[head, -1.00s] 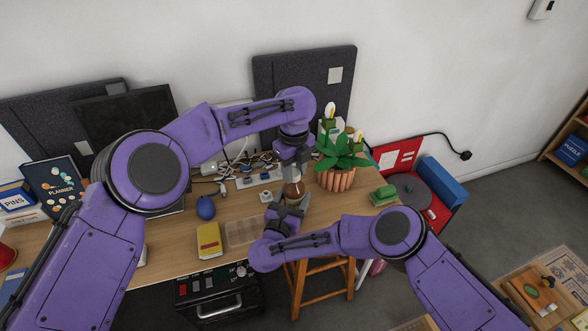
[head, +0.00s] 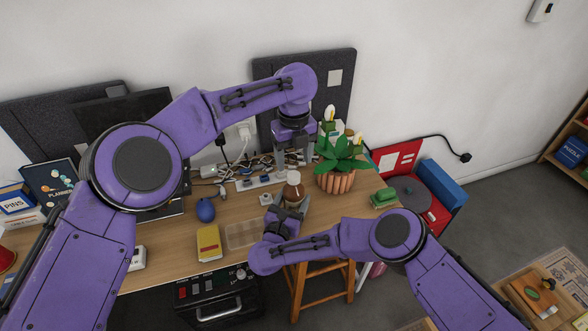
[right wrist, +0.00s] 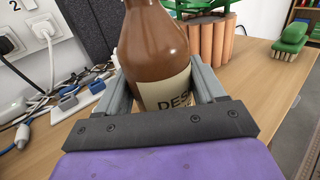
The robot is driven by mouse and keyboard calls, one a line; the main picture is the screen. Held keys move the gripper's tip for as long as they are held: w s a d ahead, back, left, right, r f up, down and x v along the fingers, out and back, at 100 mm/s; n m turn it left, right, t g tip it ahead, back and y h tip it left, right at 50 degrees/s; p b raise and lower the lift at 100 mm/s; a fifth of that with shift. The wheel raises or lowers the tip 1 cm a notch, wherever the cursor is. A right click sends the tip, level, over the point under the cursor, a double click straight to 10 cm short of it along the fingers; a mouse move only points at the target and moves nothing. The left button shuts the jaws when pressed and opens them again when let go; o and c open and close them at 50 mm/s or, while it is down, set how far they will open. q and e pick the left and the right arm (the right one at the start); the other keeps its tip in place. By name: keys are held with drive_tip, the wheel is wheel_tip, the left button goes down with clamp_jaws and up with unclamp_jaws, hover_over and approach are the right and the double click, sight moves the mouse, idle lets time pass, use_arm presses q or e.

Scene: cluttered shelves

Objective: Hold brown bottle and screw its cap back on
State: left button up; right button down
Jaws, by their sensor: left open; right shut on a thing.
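The brown bottle (head: 293,192) stands upright above the front part of the desk. My right gripper (head: 290,207) is shut around its lower body. In the right wrist view, the bottle (right wrist: 155,50) sits between the two grey fingers of my right gripper (right wrist: 165,92), with a cream label on its front; its top is out of that frame. In the head view a pale cap (head: 293,176) shows on the bottle's top; whether it is tight I cannot tell. My left gripper (head: 293,160) is open, pointing down just above and behind the cap, holding nothing.
A potted plant (head: 340,175) stands close to the right of the bottle. Cables and a power strip (head: 255,181) lie behind left. A green brush (head: 384,197) is at right.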

use_arm(q)
wheel_tip(320, 180, up, 7)
drive_tip(key=shift+f, duration=0.15)
use_arm(e)
unclamp_jaws()
drive_tip(key=shift+s, duration=0.1)
drive_tip(key=b+v, duration=0.1)
drive_tip(key=v, duration=0.9)
drive_tip(key=shift+s+b, duration=0.2)
drive_tip(key=shift+b, duration=0.15)
use_arm(q)
drive_tip(key=shift+f, duration=0.85)
